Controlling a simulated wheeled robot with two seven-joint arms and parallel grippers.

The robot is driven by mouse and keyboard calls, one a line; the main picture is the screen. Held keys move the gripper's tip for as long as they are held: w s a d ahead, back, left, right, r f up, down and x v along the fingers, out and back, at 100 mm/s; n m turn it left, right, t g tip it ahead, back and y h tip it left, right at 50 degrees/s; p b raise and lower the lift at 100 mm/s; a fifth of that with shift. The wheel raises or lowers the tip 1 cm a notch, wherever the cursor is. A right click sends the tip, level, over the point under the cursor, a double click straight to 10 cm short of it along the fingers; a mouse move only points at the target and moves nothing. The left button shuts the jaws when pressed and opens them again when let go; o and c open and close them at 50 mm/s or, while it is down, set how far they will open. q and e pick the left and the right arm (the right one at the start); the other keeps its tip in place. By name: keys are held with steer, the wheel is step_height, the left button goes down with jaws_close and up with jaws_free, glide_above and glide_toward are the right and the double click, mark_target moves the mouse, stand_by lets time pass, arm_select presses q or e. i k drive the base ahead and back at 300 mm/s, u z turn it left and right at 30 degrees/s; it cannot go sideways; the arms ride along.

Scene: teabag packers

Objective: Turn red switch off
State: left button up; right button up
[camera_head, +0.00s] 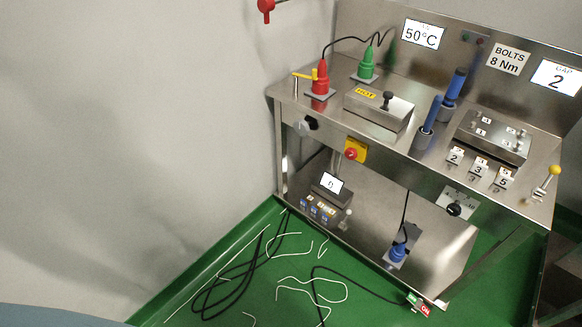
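A yellow box with a round red switch knob (351,155) sits on the front edge of the steel bench (281,92). The knob is small, and its setting cannot be read. A small red and green switch (418,304) at the end of a black cable lies on the floor near the bench's front leg; its red part seems to read "ON". Which of the two is the task's red switch cannot be told. Neither of my grippers shows in the head view.
The bench holds red (320,80) and green plugs (367,66), a metal box with a black knob (380,110), and blue-handled tools (453,88). A lower shelf holds a small display (331,183) and a blue plug (397,252). Loose cables (235,280) cover the green floor.

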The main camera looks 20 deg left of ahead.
mark_target(350, 154)
steer(key=u, duration=0.7)
steer(key=i, duration=0.8)
steer(key=z, duration=0.35)
